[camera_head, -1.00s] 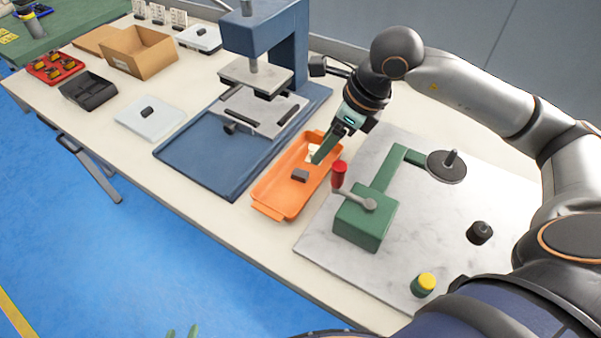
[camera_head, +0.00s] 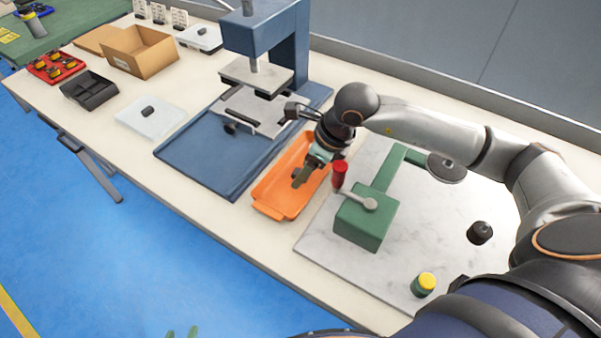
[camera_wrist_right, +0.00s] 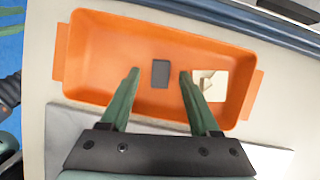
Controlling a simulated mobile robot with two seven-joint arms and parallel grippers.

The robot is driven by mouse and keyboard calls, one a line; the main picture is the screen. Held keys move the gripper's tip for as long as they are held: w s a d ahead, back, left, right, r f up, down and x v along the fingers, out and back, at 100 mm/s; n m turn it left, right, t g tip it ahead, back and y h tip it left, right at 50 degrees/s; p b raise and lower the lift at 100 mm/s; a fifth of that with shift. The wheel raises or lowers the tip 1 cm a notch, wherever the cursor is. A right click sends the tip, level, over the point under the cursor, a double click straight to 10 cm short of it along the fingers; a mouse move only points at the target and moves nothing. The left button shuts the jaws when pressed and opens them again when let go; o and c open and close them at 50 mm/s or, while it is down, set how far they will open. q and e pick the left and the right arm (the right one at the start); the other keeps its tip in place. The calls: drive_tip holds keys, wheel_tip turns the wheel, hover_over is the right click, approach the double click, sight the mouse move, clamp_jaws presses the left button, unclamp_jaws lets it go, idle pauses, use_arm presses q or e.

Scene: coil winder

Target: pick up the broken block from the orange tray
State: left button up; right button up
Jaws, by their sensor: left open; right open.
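The orange tray (camera_head: 277,196) lies on the bench between the blue press and the marble plate. In the right wrist view, the tray (camera_wrist_right: 110,50) holds a small dark grey block (camera_wrist_right: 160,80) and a pale square (camera_wrist_right: 207,86) with a small angular piece on it. I see no clear break on the dark block. My right gripper (camera_head: 303,180) is open and empty over the tray. In the right wrist view its green fingertips (camera_wrist_right: 159,73) appear on either side of the dark block, with gaps. Only the green fingertips of my left gripper (camera_head: 181,333) show at the bottom edge, apart and empty.
A green hand-crank winder (camera_head: 364,224) with a red knob (camera_head: 339,174) stands close right of the tray on the marble plate (camera_head: 318,245). The blue press (camera_head: 205,165) stands close left. A white tray (camera_head: 150,118), black bin (camera_head: 90,90) and cardboard box (camera_head: 140,52) are farther left.

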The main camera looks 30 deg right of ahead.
clamp_jaws()
idle(0.3)
drive_tip(key=shift+r, duration=0.1)
